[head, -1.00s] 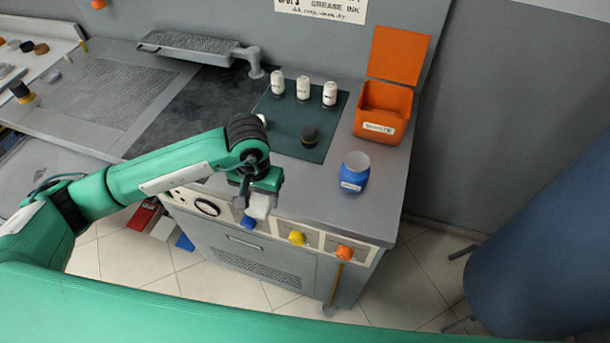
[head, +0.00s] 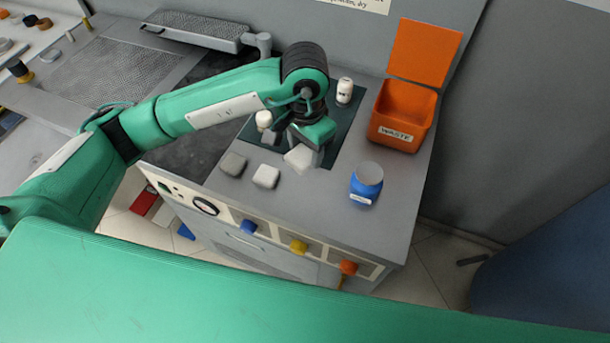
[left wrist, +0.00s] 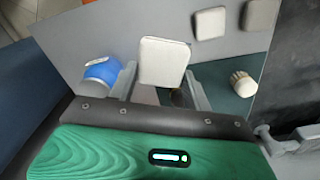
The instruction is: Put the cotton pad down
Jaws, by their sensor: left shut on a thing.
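My left gripper (head: 306,142) is shut on a white, squarish cotton pad (head: 299,158). The pad hangs over the counter near the front edge of the dark green mat (head: 340,137). In the left wrist view the pad (left wrist: 163,62) stands out between the two fingers. I cannot tell whether its lower edge touches anything. Two more pads lie on the grey counter to the left: a whitish one (head: 266,176) and a greyer one (head: 233,164). My right gripper is not in view.
A blue jar (head: 366,186) stands right of the held pad. An open orange waste bin (head: 402,118) is behind it. A white bottle (head: 344,91) and a pale-topped item (head: 264,120) stand by the mat. The counter's front right (head: 330,225) is clear.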

